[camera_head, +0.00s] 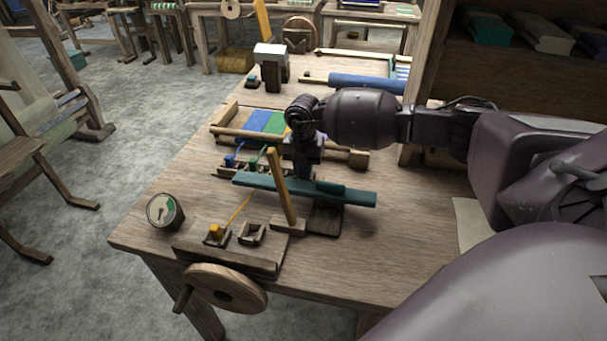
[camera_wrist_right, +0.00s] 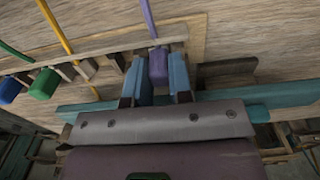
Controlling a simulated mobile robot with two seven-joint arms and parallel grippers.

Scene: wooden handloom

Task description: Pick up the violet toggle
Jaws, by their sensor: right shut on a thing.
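The violet toggle (camera_wrist_right: 158,66) shows in the right wrist view, at the end of a violet cord (camera_wrist_right: 148,16). It sits between the two blue fingers of my right gripper (camera_wrist_right: 159,76), which is shut on it. In the head view my right gripper (camera_head: 302,160) points down over the toggle rack, behind the teal bar, and the violet toggle is hidden there. I cannot tell whether the toggle is clear of its holder. My left gripper is in neither view.
A green toggle (camera_wrist_right: 44,84) and a blue toggle (camera_wrist_right: 10,90) hang to the left. A teal bar (camera_head: 270,184) and an upright wooden lever (camera_head: 281,188) stand close in front of the gripper. A dial (camera_head: 164,211) and an orange toggle (camera_head: 215,231) are at front left.

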